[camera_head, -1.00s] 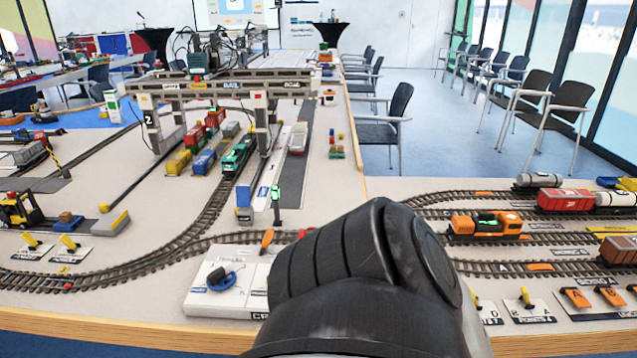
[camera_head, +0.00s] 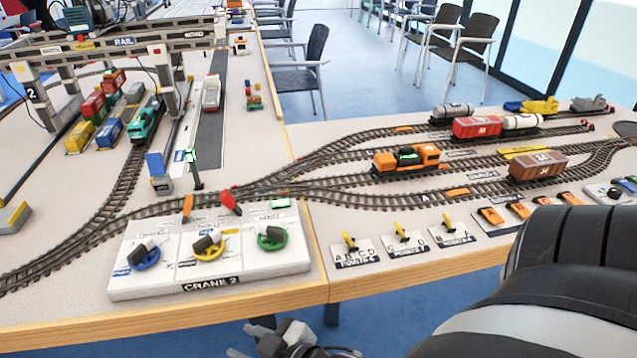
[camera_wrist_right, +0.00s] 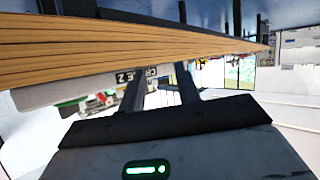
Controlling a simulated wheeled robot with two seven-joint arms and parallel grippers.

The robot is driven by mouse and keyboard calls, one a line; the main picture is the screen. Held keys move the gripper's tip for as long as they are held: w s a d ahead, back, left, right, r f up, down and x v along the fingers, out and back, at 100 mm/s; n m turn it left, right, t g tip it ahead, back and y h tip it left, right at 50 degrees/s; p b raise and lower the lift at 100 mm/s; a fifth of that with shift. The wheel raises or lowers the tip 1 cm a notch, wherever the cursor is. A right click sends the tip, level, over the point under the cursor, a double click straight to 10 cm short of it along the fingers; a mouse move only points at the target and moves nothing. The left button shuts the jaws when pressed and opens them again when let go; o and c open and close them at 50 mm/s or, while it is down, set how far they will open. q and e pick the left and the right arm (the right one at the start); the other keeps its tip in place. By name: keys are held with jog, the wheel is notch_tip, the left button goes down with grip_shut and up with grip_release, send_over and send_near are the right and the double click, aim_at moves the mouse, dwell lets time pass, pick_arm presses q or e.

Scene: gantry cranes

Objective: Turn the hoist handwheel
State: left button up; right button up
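The white CRANE 2 panel (camera_head: 133,290) lies at the table's front edge in the head view. It carries a blue handwheel (camera_head: 146,259), a yellow handwheel (camera_head: 209,250) and a green handwheel (camera_head: 272,240), each with a dark and white knob. The small label above the green one may read HOIST; I cannot be sure. My right gripper (camera_head: 262,338) is low in front of the panel, below the table edge, touching no wheel. In the right wrist view its two dark fingers (camera_wrist_right: 161,88) stand apart and empty, with the upside-down CRANE 2 panel (camera_wrist_right: 60,92) beyond. My left gripper is not in view.
The wooden table edge (camera_head: 200,328) lies between my right gripper and the panel. An orange lever (camera_head: 187,208) and a red lever (camera_head: 231,203) stand behind the wheels. Yellow point levers (camera_head: 402,233) and tracks with an orange locomotive (camera_head: 405,158) lie to the right.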

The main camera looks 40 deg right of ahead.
jog(key=w+a+r+n+t+y, duration=0.1)
jog(key=w+r+n+t+y, duration=0.15)
jog(key=w+r, duration=0.35)
jog(key=w+a+r+n+y, duration=0.2)
jog(key=a+r+n+y, duration=0.1)
jog(key=r+n+y, duration=0.25)
jog(key=w+a+r+n+y, duration=0.1)
jog(key=a+r+n+y, duration=0.3)
jog(key=r+n, duration=0.3)
notch_tip(320, 180, up, 4)
jog(key=n+g+h, duration=1.5)
jog(key=n+h, duration=0.1)
jog(key=n, duration=0.4)
send_over(273, 229)
notch_tip(273, 229, down, 15)
jog(key=shift+d+f, duration=0.1)
jog(key=shift+f, duration=0.1)
